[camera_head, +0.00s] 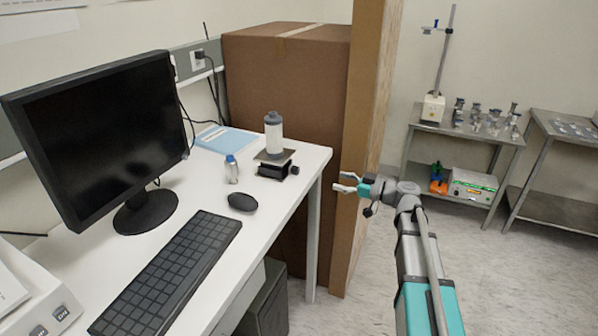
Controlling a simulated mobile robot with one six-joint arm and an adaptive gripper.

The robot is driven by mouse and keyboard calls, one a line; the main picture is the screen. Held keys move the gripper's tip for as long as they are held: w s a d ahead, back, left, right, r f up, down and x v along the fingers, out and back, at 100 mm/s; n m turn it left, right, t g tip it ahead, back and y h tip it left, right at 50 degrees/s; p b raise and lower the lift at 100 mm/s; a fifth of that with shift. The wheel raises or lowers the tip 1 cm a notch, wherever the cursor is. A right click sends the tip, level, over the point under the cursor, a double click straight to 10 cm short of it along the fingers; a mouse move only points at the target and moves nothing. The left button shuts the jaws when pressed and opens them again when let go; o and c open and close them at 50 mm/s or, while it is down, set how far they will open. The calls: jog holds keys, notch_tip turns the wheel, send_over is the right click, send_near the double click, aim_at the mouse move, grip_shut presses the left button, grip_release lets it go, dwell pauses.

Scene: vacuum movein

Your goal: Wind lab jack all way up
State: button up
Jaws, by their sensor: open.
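The lab jack (274,163) stands on the white desk near its far right corner. It has a grey top plate and a dark body, and looks low. A dark round knob (294,170) sticks out on its right side. A white and blue-grey bottle (274,134) stands upright on its top plate. My gripper (341,182) is open and empty. It is off the desk's right edge, to the right of the jack and apart from it, with its fingers pointing left toward the knob side.
On the desk (190,220) are a small bottle (231,170), a mouse (242,202), a keyboard (170,275), a monitor (95,135) and a blue book (226,139). A tall brown panel (368,120) and large carton (285,80) stand close behind my gripper.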

aim_at(299, 171)
jog(key=x, duration=1.3)
jog(key=shift+w+a, duration=0.1)
jog(key=shift+a, duration=0.2)
grip_shut()
